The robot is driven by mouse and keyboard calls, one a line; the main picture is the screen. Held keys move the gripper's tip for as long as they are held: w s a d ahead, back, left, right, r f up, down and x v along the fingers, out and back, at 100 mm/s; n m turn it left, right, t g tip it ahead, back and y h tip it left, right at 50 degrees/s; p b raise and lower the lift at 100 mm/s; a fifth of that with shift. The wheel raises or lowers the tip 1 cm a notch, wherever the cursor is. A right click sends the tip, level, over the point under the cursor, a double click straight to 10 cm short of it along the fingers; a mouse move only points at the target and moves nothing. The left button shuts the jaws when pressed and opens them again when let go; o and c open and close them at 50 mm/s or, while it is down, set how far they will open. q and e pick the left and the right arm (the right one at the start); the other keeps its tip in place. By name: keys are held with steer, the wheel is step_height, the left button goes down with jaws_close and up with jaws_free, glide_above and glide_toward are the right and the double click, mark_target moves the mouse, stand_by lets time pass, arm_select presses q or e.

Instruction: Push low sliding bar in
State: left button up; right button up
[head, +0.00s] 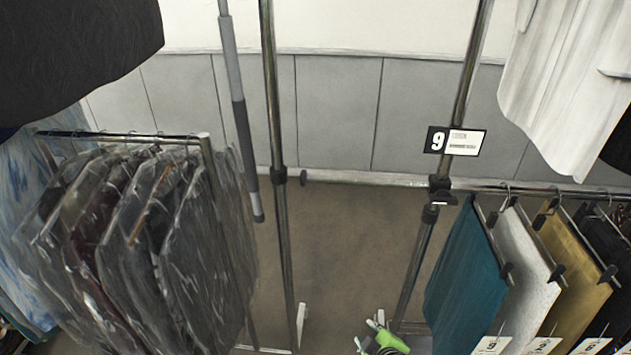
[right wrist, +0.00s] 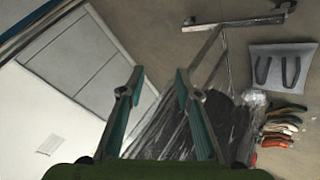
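Two low rack bars show in the head view. The left bar (head: 120,136) carries several plastic-covered garments (head: 200,255), and its end meets a metal frame piece. The right bar (head: 590,192) carries clipped trousers and starts near the right post (head: 420,250). I cannot tell which one slides. My left gripper is out of view.
A middle post (head: 283,220) and a hanging grey pole (head: 240,120) stand between the racks. A number 9 sign (head: 455,141) is on the right post. In the right wrist view, a grey mat (right wrist: 258,60) and several shoe-like items (right wrist: 280,125) lie on the floor.

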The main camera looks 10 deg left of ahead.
steer(key=w+a+r+n+t+y, duration=0.1)
steer(key=w+a+r+n+t, duration=0.15)
steer(key=r, duration=0.65)
steer(key=w+a+r+n+t+y, duration=0.15)
steer(key=w+a+r, duration=0.25)
steer(key=r, duration=0.6)
steer(key=n+t+y, duration=0.2)
steer(key=n, duration=0.3)
glide_toward(315, 181)
steer(key=p+x, duration=0.1)
steer(key=x, duration=1)
steer(key=shift+c, duration=0.5)
jaws_close()
